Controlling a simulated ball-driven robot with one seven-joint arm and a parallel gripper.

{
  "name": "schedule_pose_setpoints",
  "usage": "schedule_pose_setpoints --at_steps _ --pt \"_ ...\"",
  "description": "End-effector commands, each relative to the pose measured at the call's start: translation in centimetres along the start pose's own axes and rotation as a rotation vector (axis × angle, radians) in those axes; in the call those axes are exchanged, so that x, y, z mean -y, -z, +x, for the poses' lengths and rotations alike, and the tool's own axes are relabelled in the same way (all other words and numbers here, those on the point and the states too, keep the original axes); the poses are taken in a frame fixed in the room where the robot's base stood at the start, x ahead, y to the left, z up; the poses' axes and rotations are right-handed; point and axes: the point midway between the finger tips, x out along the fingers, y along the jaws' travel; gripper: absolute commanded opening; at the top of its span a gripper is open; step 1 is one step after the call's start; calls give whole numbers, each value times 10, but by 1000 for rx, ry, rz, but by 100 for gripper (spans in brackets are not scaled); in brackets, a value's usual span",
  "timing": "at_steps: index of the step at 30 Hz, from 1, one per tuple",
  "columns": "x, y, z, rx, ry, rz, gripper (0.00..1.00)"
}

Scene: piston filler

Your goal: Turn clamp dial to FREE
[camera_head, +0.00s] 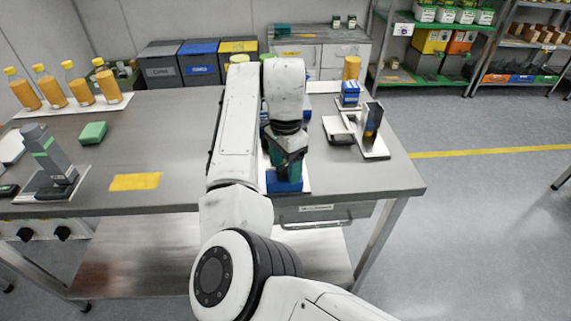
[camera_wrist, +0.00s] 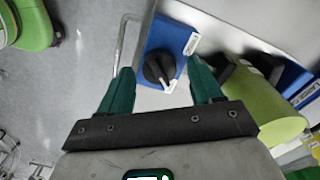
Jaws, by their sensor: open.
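The clamp dial is a black knob (camera_wrist: 160,68) with a white pointer mark on a blue box (camera_wrist: 172,36). In the wrist view the pointer is toward the bottom, slightly right. A white label (camera_wrist: 191,43) on the box is too small to read. In the head view the blue box (camera_head: 284,184) is near the front edge of the bench, partly hidden by my gripper. My gripper (camera_head: 286,168) points down over it, its green fingers open. In the wrist view the knob appears between the open fingertips (camera_wrist: 160,72); I cannot tell whether they touch it.
A metal stand with a dark upright panel (camera_head: 372,122) is to the right on the bench (camera_head: 210,190). A yellow-green cylinder (camera_wrist: 265,100) shows beside the right finger.

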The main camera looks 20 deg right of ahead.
Motion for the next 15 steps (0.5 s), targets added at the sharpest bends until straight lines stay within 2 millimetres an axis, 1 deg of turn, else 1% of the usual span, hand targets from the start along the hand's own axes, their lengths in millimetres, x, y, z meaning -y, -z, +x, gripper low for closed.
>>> schedule_pose_setpoints --at_steps 3,11,15 --pt "0 0 4 0 0 0 65" --pt "0 0 5 0 0 0 64" --pt "0 0 5 0 0 0 50"
